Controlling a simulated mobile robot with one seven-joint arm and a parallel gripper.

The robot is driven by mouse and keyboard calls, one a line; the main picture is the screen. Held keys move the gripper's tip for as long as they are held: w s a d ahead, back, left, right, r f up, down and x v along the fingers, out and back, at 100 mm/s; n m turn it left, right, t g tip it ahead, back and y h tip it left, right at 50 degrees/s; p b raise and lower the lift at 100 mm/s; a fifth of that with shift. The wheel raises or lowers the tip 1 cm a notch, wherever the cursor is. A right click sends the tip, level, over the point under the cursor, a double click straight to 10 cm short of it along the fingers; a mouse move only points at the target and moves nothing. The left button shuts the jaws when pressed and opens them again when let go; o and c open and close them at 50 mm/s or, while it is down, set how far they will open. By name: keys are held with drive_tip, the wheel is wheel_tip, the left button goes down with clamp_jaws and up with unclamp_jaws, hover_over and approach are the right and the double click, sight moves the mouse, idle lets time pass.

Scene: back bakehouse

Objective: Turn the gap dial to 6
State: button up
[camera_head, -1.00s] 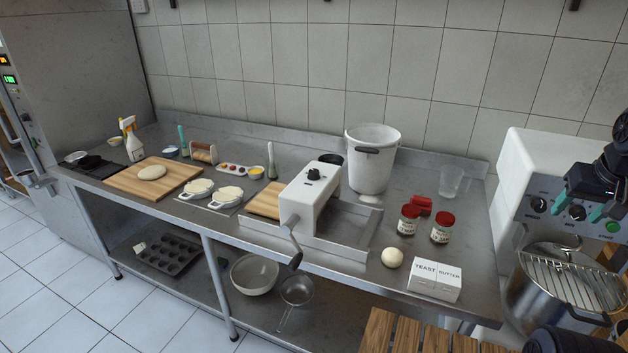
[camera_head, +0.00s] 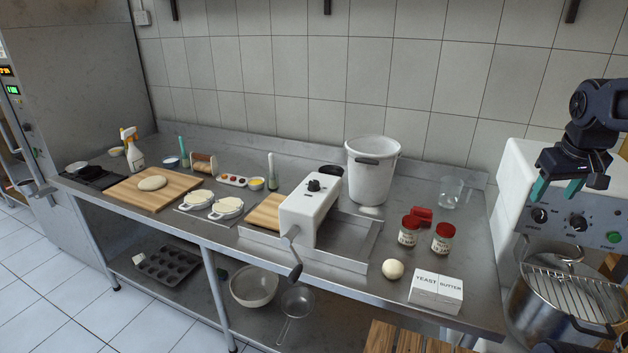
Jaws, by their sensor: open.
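The gap dial (camera_head: 314,185) is a small black knob on top of the white hand-cranked dough sheeter (camera_head: 306,217). Its numbers are too small to read here, so I cannot tell its setting. The sheeter stands in a shallow metal tray, with its crank (camera_head: 294,258) hanging down at the front. My gripper (camera_head: 555,190) has green fingertips, points down and is open and empty. It shows at the far right, in front of the mixer's control panel in the picture, well away from the dial.
The white mixer (camera_head: 512,170) with a wire-guarded bowl stands at the right. A tall white bucket (camera_head: 371,180) stands behind the sheeter. Red-lidded jars (camera_head: 443,240), a dough ball (camera_head: 393,269), a yeast and butter box (camera_head: 436,291) and a clear cup (camera_head: 451,191) occupy the bench's right part.

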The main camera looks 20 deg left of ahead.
drive_tip(key=w+a+r+n+g, duration=0.1)
drive_tip(key=w+a+r+n, duration=0.2)
drive_tip(key=w+a+n, duration=0.7)
drive_tip(key=n+g, duration=0.3)
drive_tip(key=n, duration=1.5)
hover_over(314, 182)
wheel_tip(314, 182, down, 8)
drive_tip(key=f, duration=0.1)
wheel_tip(314, 182, down, 10)
drive_tip(key=c, duration=1)
